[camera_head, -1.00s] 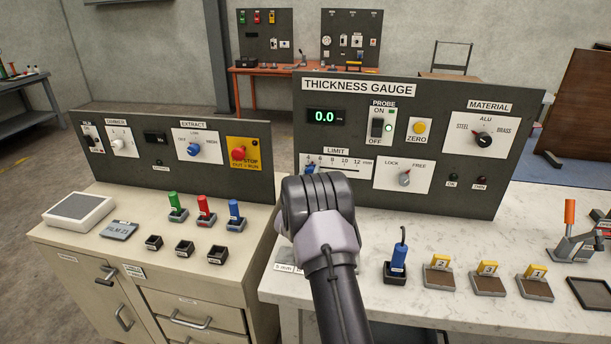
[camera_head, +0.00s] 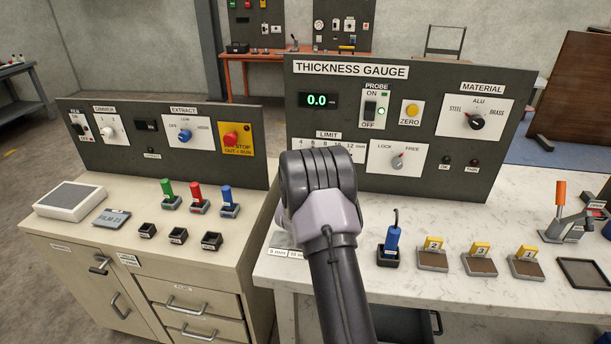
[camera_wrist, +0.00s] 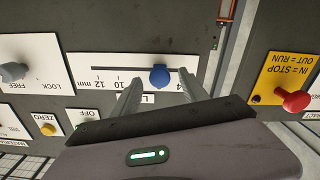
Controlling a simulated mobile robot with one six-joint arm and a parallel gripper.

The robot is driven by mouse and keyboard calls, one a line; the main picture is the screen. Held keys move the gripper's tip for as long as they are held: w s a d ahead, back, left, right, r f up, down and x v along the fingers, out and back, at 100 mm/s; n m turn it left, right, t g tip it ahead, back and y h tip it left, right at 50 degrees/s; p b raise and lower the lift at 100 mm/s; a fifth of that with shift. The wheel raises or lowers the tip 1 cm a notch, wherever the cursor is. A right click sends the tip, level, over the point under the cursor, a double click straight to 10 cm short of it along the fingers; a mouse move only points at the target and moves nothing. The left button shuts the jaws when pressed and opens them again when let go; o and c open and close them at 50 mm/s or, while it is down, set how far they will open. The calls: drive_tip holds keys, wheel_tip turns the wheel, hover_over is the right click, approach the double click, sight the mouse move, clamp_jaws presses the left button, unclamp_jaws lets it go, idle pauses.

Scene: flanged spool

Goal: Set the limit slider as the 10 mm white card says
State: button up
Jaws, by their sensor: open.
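The limit slider's blue knob (camera_wrist: 160,77) sits in its slot on the white LIMIT plate (camera_wrist: 98,62), upside down in the wrist view. It stands between the 10 and 4 marks, nearer 4; the numbers between are hidden. My gripper (camera_wrist: 159,80) is open, with one finger on each side of the knob; contact cannot be told. In the head view my arm hides the knob, but the LIMIT scale (camera_head: 328,146) shows above it. A white card (camera_head: 297,255) at the bench's left front edge seems to read 10 mm, partly hidden by my arm.
The LOCK/FREE knob (camera_head: 397,161) beside the slider points toward FREE. The gauge display (camera_head: 317,100) reads 0.0. A red stop button (camera_wrist: 296,101) is on the neighbouring panel. A blue probe (camera_head: 393,243) and yellow-tagged blocks (camera_head: 433,253) stand on the bench.

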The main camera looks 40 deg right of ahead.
drive_tip(key=p+v, duration=0.1)
drive_tip(key=v, duration=1.4)
